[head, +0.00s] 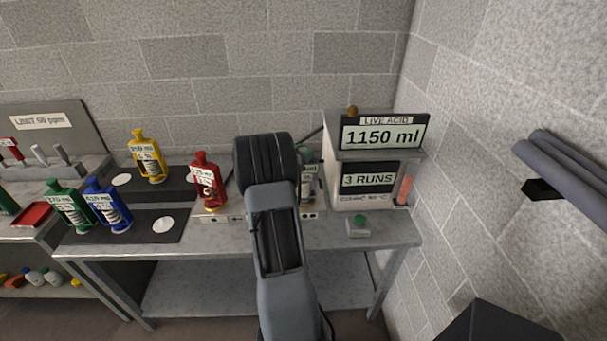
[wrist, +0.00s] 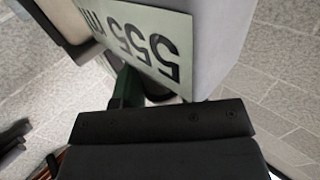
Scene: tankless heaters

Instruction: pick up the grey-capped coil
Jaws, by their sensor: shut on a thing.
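My gripper (wrist: 165,118) shows as a dark jaw across the lower wrist view. It is shut on a grey coil (wrist: 222,45), whose pale label reads 555 ml upside down. The coil fills the upper right of that view and is tilted in it. I cannot make out its cap clearly. In the head view my own arm hides the gripper. Part of a grey-and-green labelled piece (head: 307,180) shows just right of the arm, on the bench beside the display unit; I cannot tell whether it is the same coil.
A red coil (head: 208,184) stands left of my arm. Yellow (head: 148,158), blue (head: 106,206) and green (head: 70,207) coils stand farther left. The display unit (head: 362,190) reads 1150 ml and 3 RUNS. A green-button box (head: 358,227) sits before it. Dark pipes (head: 570,165) jut from the right wall.

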